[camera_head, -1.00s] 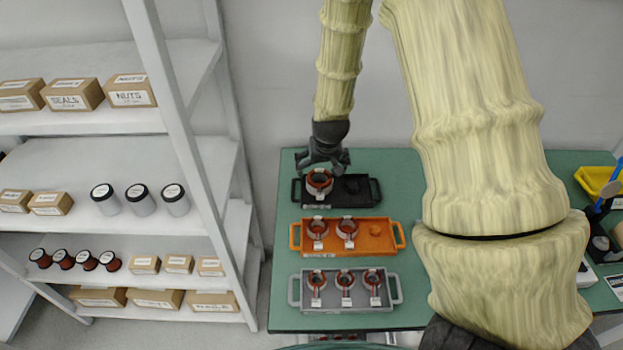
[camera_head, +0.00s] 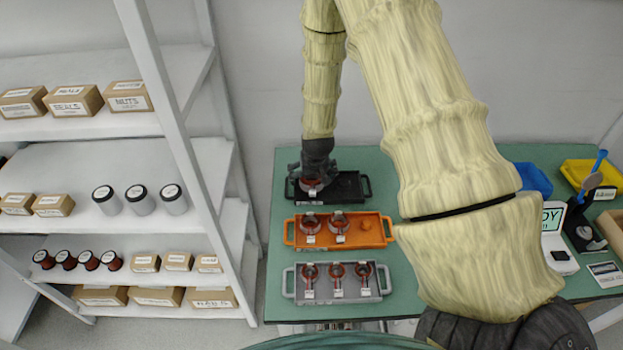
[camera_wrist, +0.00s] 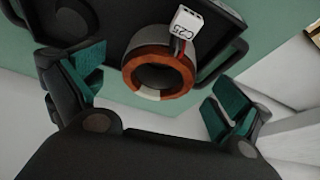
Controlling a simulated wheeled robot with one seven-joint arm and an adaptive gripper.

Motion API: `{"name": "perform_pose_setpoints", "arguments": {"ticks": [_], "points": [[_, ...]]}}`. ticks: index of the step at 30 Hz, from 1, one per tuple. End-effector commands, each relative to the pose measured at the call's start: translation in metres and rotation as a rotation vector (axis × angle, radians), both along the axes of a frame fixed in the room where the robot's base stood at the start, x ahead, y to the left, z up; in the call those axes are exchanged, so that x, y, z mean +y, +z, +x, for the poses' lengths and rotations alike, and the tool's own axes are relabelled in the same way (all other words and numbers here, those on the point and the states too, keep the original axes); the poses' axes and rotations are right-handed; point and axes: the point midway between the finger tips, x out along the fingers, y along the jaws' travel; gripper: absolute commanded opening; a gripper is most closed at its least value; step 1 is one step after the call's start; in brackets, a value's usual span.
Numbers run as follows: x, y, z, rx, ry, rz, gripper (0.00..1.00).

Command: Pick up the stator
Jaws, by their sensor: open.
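A stator (camera_head: 311,187), a ring with copper-red and grey parts, sits at the left end of the black tray (camera_head: 348,199). In the wrist view the stator (camera_wrist: 158,76) lies between and beyond my open fingers, with a white tag marked C25 on its far side. My gripper (camera_head: 312,176) is over the stator and hides part of it in the head view. In the wrist view my gripper (camera_wrist: 155,100) shows its green-padded fingers spread wide, apart from the ring. More stators (camera_head: 309,224) sit in the orange tray (camera_head: 372,242) and in the grey tray (camera_head: 338,299).
The trays stand on a green table (camera_head: 400,290). A white shelf (camera_head: 110,235) with boxes and jars stands to the left. A blue bin (camera_head: 533,180), a yellow bin (camera_head: 590,174) and a small display device (camera_head: 556,240) are at the right.

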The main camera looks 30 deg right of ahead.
Motion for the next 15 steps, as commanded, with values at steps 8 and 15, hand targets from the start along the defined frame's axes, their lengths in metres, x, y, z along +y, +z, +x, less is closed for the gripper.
{"name": "perform_pose_setpoints", "arguments": {"ticks": [8, 15], "points": [[-0.004, -0.02, 0.007, 0.0, -0.001, 0.0, 1.0], [-0.004, -0.027, 0.009, 0.0, -0.001, 0.0, 1.0]]}}
